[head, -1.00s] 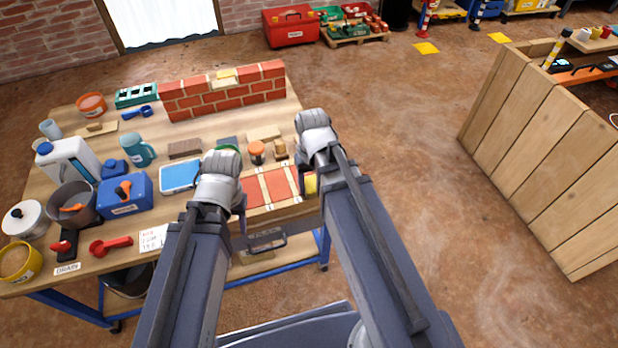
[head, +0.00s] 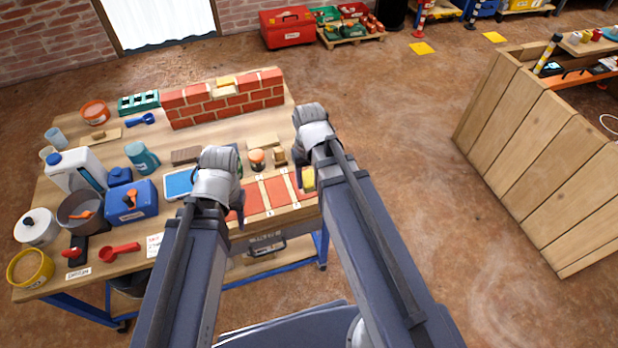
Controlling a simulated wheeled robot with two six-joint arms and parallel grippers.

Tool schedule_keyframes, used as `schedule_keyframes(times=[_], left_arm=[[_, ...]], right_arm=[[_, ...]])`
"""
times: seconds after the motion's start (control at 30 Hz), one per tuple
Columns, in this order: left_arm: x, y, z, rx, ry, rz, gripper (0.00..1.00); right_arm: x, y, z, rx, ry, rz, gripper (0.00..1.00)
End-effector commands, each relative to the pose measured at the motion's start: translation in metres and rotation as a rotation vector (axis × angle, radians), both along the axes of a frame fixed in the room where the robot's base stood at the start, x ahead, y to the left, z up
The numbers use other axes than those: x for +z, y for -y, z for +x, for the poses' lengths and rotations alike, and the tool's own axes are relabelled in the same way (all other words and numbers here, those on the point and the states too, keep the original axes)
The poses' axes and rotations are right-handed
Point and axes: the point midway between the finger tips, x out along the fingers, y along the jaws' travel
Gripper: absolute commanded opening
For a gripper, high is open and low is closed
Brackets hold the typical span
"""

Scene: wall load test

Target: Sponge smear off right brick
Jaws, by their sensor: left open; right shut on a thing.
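Red bricks lie flat in a row at the table's front edge, with pale strips between them. The left brick (head: 252,199) and the middle brick (head: 276,191) show clearly. The right brick (head: 297,187) is largely hidden by my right gripper and the sponge; I cannot make out a smear on it. My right gripper (head: 303,181) is shut on a yellow sponge (head: 309,180) at the right brick. I cannot tell whether the sponge touches it. My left gripper (head: 238,212) is open and empty, near the left end of the row.
A small brick wall (head: 225,100) stands at the back of the table. An orange-lidded jar (head: 256,160) stands just behind the bricks. A blue tray (head: 178,183), a blue box (head: 132,202) and a grey pot (head: 80,212) are on the left.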

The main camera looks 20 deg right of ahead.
Motion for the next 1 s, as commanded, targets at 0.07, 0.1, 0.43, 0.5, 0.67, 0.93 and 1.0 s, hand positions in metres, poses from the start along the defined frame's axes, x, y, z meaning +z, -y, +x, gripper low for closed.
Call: schedule_keyframes(times=[0.07, 0.1, 0.43, 0.5, 0.67, 0.93, 1.0], left_arm=[[0.005, 0.0, 0.0, 0.0, 0.0, 0.0, 0.5], [0.004, 0.0, 0.0, 0.0, 0.0, 0.0, 0.5], [0.007, 0.0, 0.0, 0.0, 0.0, 0.0, 0.5], [0.013, 0.0, 0.0, 0.0, 0.0, 0.0, 0.5], [0.028, 0.0, 0.0, 0.0, 0.0, 0.0, 0.5], [0.033, 0.0, 0.0, 0.0, 0.0, 0.0, 0.5], [0.033, 0.0, 0.0, 0.0, 0.0, 0.0, 0.5]], right_arm=[[0.005, 0.0, 0.0, 0.0, 0.0, 0.0, 0.09], [0.004, 0.0, 0.0, 0.0, 0.0, 0.0, 0.09], [0.007, 0.0, 0.0, 0.0, 0.0, 0.0, 0.09], [0.013, 0.0, 0.0, 0.0, 0.0, 0.0, 0.09], [0.028, 0.0, 0.0, 0.0, 0.0, 0.0, 0.09], [0.033, 0.0, 0.0, 0.0, 0.0, 0.0, 0.09], [0.033, 0.0, 0.0, 0.0, 0.0, 0.0, 0.09]])
